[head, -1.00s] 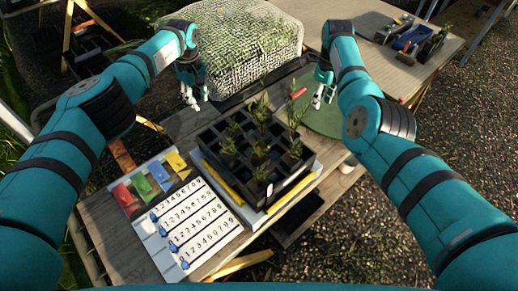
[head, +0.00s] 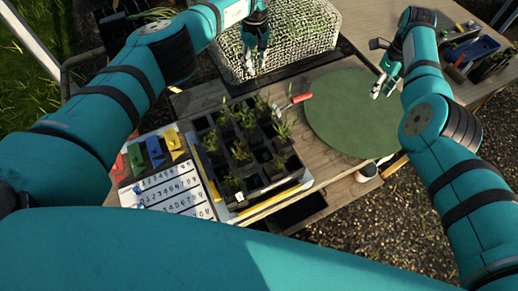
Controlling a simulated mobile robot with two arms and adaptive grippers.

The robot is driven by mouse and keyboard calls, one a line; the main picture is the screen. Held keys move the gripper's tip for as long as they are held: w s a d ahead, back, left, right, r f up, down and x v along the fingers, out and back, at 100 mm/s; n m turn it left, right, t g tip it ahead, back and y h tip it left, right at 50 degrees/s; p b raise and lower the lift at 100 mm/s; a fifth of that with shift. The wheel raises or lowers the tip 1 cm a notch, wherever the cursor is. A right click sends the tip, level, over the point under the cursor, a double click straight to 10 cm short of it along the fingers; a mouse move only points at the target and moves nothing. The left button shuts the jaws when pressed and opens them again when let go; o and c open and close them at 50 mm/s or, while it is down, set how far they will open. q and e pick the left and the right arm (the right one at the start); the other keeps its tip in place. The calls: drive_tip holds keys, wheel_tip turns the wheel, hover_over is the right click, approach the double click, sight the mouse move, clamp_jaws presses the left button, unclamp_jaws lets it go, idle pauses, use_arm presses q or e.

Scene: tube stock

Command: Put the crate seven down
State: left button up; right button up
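A black crate (head: 262,186) of square cells with several small green plants sits on a pale board with yellow edges on the wooden table. It has a small white label on its front, too small to read, so I cannot tell its number. My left gripper (head: 255,66) is behind the crate, over the front of the woven block, empty, with its fingers apart. My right gripper (head: 382,92) is right of the crate, above the far right edge of the green round mat (head: 350,118), empty and open. Neither gripper touches the crate.
A number board (head: 178,192) with digit rows and blue markers lies left of the crate, below several coloured cards (head: 155,151). A red-handled tool (head: 296,101) lies between crate and mat. A pale pot (head: 366,172) is at the table's right edge. A textured block (head: 300,38) stands behind.

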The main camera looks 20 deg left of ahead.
use_arm(q)
drive_tip(key=shift+s+a+r, duration=0.15)
drive_tip(key=shift+a, duration=0.1)
use_arm(e)
wheel_tip(320, 180, up, 12)
drive_tip(key=shift+s+a, duration=0.3)
drive_tip(key=shift+a, duration=0.15)
use_arm(q)
drive_tip(key=shift+d, duration=0.1)
use_arm(e)
drive_tip(key=shift+w+d, duration=0.1)
